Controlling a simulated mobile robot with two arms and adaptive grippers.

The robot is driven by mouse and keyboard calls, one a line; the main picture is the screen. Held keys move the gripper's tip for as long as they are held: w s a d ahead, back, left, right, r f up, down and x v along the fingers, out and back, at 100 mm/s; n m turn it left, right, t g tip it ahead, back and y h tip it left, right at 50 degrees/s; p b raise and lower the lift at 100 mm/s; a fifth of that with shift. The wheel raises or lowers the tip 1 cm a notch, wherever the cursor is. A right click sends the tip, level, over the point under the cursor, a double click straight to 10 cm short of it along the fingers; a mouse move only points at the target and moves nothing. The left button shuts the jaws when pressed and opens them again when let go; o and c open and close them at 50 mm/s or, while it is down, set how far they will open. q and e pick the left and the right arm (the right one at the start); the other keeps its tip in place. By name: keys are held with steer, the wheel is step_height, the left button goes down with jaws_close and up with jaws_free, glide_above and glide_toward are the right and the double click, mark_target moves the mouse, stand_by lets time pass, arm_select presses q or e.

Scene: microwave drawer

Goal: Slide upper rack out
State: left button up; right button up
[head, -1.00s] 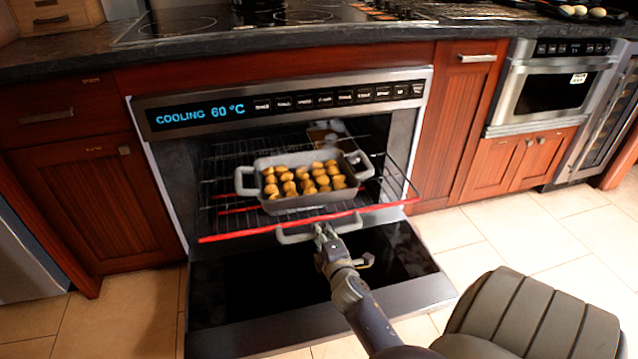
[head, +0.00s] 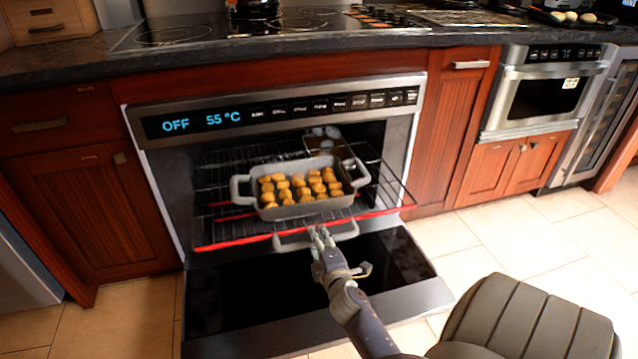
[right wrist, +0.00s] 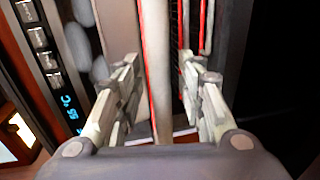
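The upper rack (head: 235,242) is a wire shelf with a red front edge, partly out of the open oven (head: 165,190). A grey baking dish (head: 285,212) with several small golden pieces of food stands on it. A light grey bar handle (head: 288,244) sits at the rack's front. My left gripper is out of view.
The oven door (head: 270,285) is folded down below the rack. The display (head: 195,124) reads OFF, 55 °C. Cabinets (head: 75,215) flank the oven, with a cooktop (head: 290,22) above. Tiled floor (head: 500,235) is clear at the right.

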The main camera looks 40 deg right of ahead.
steer(key=v, duration=1.2)
steer(key=shift+w, duration=0.1)
